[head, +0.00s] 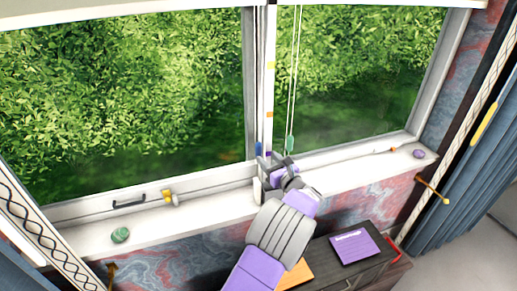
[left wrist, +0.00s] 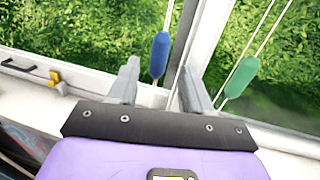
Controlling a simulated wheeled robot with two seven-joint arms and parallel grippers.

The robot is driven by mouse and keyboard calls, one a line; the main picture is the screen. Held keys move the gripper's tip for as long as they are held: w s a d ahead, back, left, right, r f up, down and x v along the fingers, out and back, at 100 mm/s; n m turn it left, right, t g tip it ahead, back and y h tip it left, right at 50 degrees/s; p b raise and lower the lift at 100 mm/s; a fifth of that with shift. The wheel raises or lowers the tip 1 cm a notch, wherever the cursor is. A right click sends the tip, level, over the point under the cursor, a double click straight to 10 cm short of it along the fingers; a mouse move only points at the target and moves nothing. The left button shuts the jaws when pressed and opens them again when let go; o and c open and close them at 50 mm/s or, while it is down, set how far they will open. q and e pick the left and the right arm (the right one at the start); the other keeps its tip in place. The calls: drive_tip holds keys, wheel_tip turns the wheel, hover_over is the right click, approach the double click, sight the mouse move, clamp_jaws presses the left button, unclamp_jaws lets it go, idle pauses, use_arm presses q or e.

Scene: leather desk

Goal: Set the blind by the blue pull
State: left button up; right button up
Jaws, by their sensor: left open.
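The blue pull (head: 259,149) hangs on a cord in front of the window's middle post. In the left wrist view the blue pull (left wrist: 160,54) shows between my two fingertips, near their ends; whether it is beyond them I cannot tell. My left gripper (head: 270,160) is open and holds nothing. The green pull (head: 290,143) hangs just right of it, and in the left wrist view the green pull (left wrist: 241,77) is outside the right finger. The white lower edge of a blind (head: 75,14) shows at the top of the head view. My right gripper is not in view.
The white sill (head: 190,219) carries a green stone (head: 120,235) at left and a purple stone (head: 418,154) at right. A purple card (head: 354,246) lies on the dark cabinet below.

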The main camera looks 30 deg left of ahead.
sight(260, 151)
use_arm(q)
drive_tip(key=p+x, duration=0.1)
drive_tip(key=x, duration=0.6)
drive_tip(key=shift+w+a+p, duration=0.1)
drive_tip(key=shift+a+p, duration=0.1)
drive_tip(key=shift+p, duration=0.15)
clamp_jaws()
